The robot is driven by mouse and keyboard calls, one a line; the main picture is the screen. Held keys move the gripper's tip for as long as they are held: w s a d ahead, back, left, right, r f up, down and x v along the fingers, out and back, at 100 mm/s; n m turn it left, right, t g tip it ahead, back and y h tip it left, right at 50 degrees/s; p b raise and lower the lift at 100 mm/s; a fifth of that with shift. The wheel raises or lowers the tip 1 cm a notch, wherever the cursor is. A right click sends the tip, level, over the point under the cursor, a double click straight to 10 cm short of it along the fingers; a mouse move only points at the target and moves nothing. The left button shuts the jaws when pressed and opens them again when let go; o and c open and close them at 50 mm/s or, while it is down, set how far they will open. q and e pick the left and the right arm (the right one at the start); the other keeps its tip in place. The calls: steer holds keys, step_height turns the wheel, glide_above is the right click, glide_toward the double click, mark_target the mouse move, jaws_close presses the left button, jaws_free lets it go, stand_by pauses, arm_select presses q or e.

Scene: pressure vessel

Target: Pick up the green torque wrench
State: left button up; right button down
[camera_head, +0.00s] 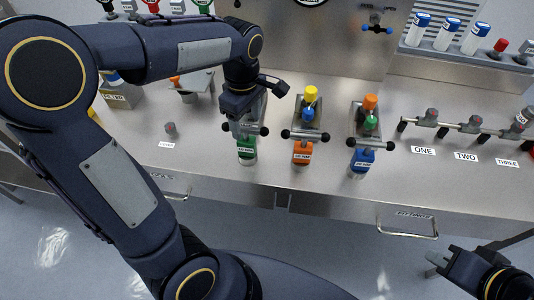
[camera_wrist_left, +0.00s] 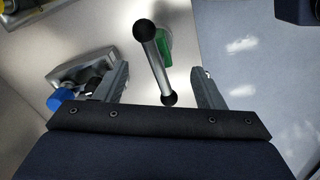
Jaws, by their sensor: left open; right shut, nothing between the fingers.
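The green torque wrench (camera_head: 246,148) stands at the left of a row of three wrenches on the bench, with a green body and a bar with black ball ends. My left gripper (camera_head: 240,124) is over it and hides its upper part. In the left wrist view the wrench's silver bar (camera_wrist_left: 154,62) lies between the two open fingers of my left gripper (camera_wrist_left: 158,76), with no clear contact. Part of its green body (camera_wrist_left: 163,45) shows behind the bar. My right gripper (camera_head: 436,262) is shut and empty at the lower right, off the bench front.
An orange wrench (camera_head: 302,152) and a blue wrench (camera_head: 362,160) stand to the right, close by. A pipe with valves (camera_head: 470,127) is further right. A grey filter box (camera_head: 122,96) is at the left. The bench front between wrenches and edge is clear.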

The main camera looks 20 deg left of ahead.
mark_target(246, 132)
arm_select(q)
steer(key=f, duration=0.5)
steer(key=f+p, duration=0.1)
steer(key=f, duration=0.1)
steer(key=shift+w+a+f, duration=0.15)
steer(key=shift+a+f, duration=0.1)
steer(key=shift+f, duration=0.15)
steer(key=shift+c, duration=0.3)
jaws_close()
